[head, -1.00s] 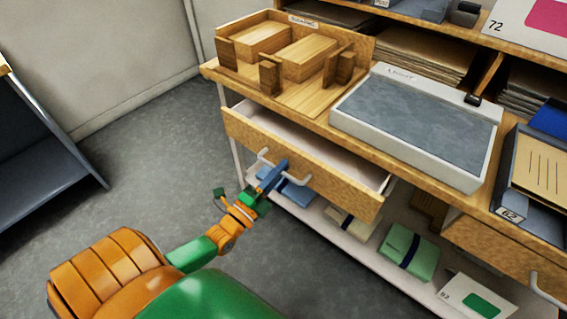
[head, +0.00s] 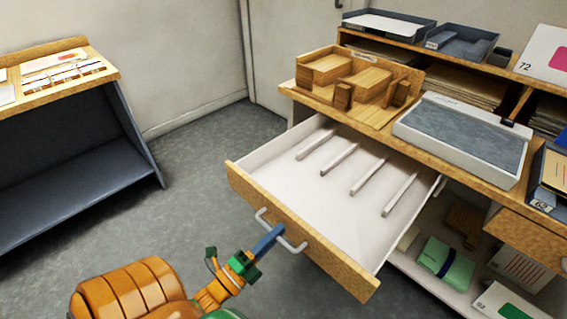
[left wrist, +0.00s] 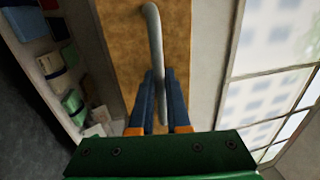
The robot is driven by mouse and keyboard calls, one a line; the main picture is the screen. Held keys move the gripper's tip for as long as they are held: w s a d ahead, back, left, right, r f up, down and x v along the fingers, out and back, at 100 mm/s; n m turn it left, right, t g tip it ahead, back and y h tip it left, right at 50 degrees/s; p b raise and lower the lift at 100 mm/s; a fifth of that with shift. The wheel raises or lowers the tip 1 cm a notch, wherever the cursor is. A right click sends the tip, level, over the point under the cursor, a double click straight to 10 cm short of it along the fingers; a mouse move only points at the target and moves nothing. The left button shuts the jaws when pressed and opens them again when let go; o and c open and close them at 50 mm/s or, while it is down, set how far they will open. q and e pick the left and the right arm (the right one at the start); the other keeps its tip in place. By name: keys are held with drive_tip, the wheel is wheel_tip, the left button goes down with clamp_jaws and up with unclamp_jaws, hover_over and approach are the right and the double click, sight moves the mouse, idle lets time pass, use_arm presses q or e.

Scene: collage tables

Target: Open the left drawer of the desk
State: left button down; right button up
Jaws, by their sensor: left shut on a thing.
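The left drawer (head: 290,236) of the desk is pulled far out, with its wooden front standing well clear of the desktop (head: 300,97). Its white inside (head: 310,195) is empty except for several low divider strips. My left gripper (head: 272,238) is shut on the drawer's pale bar handle (head: 290,245). In the left wrist view the blue fingers (left wrist: 163,100) close around the handle (left wrist: 154,35) in front of the wooden drawer front (left wrist: 120,45). My right gripper is not in view.
A wooden organizer (head: 350,75) and a grey-topped board with a white frame (head: 465,135) stand on the desktop. A lower shelf holds a green bundle (head: 447,262). A second drawer (head: 525,235) is at right. A dark shelf unit (head: 80,180) stands at left, with open floor between.

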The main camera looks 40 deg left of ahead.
use_arm(q)
drive_tip(key=shift+v, duration=1.25)
drive_tip(key=shift+r, duration=0.1)
drive_tip(key=c, duration=1.2)
unclamp_jaws()
drive_tip(key=shift+s, duration=0.1)
drive_tip(key=shift+o, duration=0.2)
drive_tip(key=shift+s+r, duration=0.1)
drive_tip(key=shift+s, duration=0.05)
drive_tip(key=b+v, duration=0.1)
drive_tip(key=v, duration=0.6)
